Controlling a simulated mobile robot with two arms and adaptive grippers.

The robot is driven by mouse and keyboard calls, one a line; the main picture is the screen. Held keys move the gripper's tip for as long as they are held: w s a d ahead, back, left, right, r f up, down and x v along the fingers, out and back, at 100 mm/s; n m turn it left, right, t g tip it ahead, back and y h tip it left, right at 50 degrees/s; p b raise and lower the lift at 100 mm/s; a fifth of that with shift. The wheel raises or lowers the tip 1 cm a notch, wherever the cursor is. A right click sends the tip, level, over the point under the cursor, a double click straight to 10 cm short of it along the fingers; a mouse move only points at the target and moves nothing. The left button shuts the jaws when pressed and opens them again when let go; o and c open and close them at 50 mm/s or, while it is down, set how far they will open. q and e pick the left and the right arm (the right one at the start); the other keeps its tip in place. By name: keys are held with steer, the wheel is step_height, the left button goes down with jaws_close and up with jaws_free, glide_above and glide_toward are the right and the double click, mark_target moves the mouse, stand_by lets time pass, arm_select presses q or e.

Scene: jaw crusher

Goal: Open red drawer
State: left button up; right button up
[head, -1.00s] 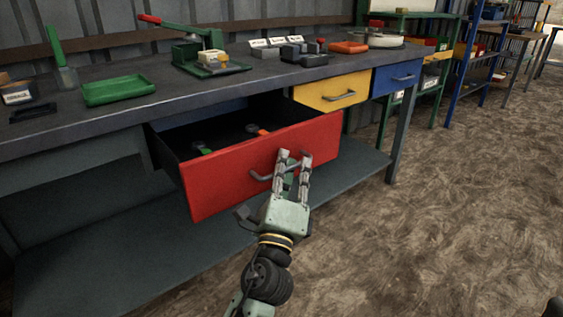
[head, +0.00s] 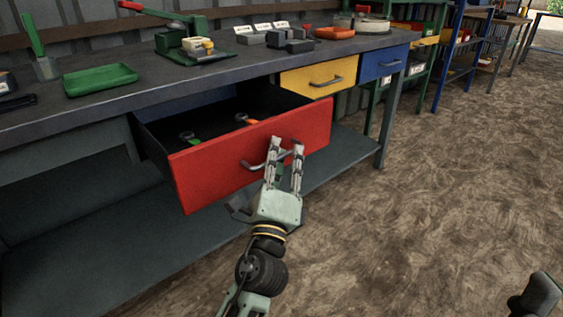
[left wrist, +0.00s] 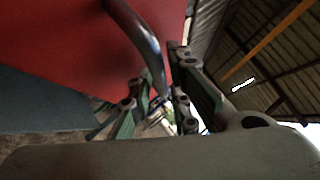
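The red drawer (head: 225,163) stands pulled well out from under the workbench, so its dark inside shows. Tools with green and orange parts lie in it. Its grey handle (head: 251,164) is on the front panel. My left gripper (head: 286,148) is at the right part of this handle, its two fingers apart with a gap between them. In the left wrist view the curved handle (left wrist: 143,40) runs down toward the gap between the fingers (left wrist: 158,100), nearer the right one. Whether it touches them is unclear.
The yellow drawer (head: 310,78) and blue drawer (head: 378,65) to the right look shut. A green tray (head: 100,80) and a green lever tool (head: 185,40) are on the workbench (head: 80,105). A lower shelf (head: 110,240) lies below. The floor (head: 440,190) at right is clear.

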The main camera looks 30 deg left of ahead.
arm_select(q)
steer(key=v, duration=1.2)
stand_by(0.3)
